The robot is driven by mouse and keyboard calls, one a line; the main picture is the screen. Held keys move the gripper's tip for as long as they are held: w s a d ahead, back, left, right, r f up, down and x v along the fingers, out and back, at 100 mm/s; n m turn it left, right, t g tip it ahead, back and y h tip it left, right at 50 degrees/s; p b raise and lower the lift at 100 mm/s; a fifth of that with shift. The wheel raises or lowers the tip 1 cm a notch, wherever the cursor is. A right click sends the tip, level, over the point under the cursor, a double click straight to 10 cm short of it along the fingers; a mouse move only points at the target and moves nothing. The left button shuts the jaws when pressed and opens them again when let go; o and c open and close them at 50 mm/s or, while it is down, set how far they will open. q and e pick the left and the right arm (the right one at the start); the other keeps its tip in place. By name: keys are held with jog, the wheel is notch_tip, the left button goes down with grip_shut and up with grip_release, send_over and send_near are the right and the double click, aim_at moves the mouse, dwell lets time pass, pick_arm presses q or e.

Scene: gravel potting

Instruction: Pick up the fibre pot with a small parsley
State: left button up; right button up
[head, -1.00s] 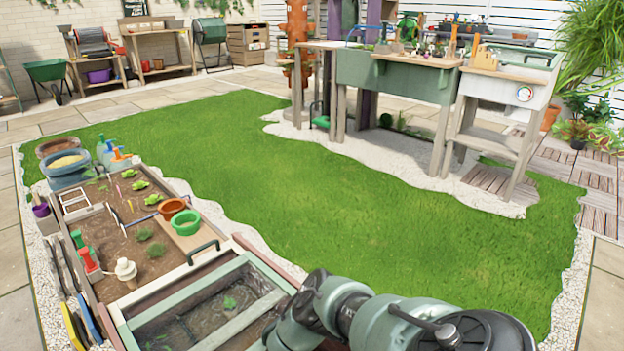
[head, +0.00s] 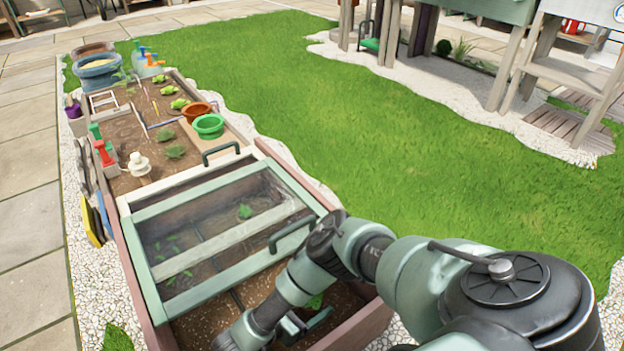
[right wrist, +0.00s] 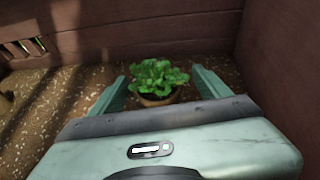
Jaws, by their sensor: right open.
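A small leafy green parsley plant (right wrist: 157,76) stands in a brown fibre pot (right wrist: 157,101) in the right wrist view. The pot is upright on speckled brown soil, and its leaves hide most of its rim. My right gripper (right wrist: 160,73) is open, with one green finger on each side of the pot and a gap on both sides. In the head view, the green leaves (head: 315,301) show beside my right gripper (head: 306,320), low in the front part of the wooden frame bed. The pot is hidden there. My left gripper is not in view.
Brown wooden walls (right wrist: 275,62) stand close behind and right of the plant. A clear-lidded cold frame (head: 165,295) lies just beyond my arm. The planting bed behind holds an orange pot, a green pot (head: 208,126) and several seedlings. Lawn (head: 390,150) lies to the right.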

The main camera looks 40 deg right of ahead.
aim_at(311, 302)
jog(key=b+x, duration=0.2)
jog(key=x, duration=0.1)
jog(key=shift+w+d+f+b, duration=0.1)
jog(key=shift+f+b, duration=0.25)
jog(key=shift+f, duration=0.1)
jog(key=shift+d+r, duration=0.1)
jog(key=shift+d, duration=0.15)
jog(key=c, duration=1.5)
jog(key=shift+r, duration=0.15)
